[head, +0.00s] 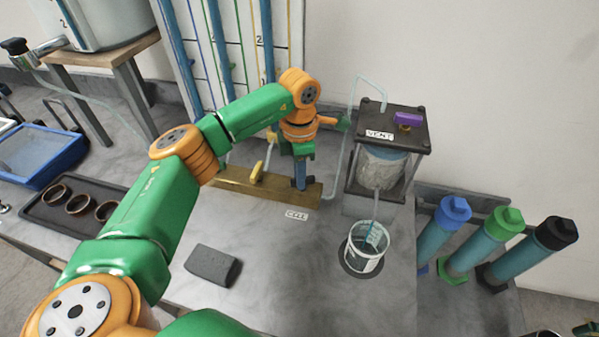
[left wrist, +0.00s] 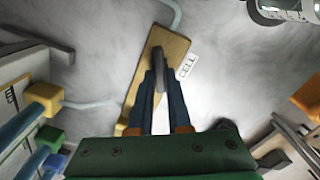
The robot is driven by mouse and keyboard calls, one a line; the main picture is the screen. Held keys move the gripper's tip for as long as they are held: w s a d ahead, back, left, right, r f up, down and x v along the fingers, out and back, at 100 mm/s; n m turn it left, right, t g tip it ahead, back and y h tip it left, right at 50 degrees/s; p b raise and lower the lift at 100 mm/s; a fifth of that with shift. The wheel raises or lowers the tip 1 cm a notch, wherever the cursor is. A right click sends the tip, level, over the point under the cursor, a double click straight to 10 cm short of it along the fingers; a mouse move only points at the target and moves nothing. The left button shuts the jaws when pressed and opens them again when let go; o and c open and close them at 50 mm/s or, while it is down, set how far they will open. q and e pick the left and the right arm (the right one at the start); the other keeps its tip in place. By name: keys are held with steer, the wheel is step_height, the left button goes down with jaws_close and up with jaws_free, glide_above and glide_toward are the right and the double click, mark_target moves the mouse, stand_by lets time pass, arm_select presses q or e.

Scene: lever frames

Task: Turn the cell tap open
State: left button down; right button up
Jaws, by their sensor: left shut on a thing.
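The brass block (head: 268,190) lies on the bench with a white CELL label (head: 297,214) in front of its right end. My left gripper (head: 301,184) points down over that end and hides the cell tap in the head view. In the left wrist view, the fingers (left wrist: 161,78) are shut on the grey cell tap lever (left wrist: 158,66), which lies roughly along the brass block (left wrist: 176,47). The CELL label (left wrist: 187,67) is just right of it. A yellow-handled tap (head: 257,172) stands left of the gripper on the block. My right gripper is not in view.
Right of the block stands the cell (head: 383,168) with a VENT label and purple tap (head: 408,118). A beaker (head: 365,258) stands in front. A grey block (head: 212,265) lies front left. Capped cylinders (head: 443,225) are at right. The front middle bench is clear.

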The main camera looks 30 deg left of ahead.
arm_select(q)
steer(key=n, duration=0.6)
steer(key=shift+d+n, duration=0.15)
steer(key=shift+n, duration=0.15)
steer(key=shift+d+n+p, duration=0.2)
steer(key=shift+n+p, duration=0.15)
steer(key=shift+n, duration=2.45)
steer(key=c, duration=0.9)
jaws_free()
steer(key=shift+o, duration=0.2)
step_height(320, 180, up, 7)
steer(key=shift+r+b, duration=0.1)
steer(key=shift+b, duration=0.7)
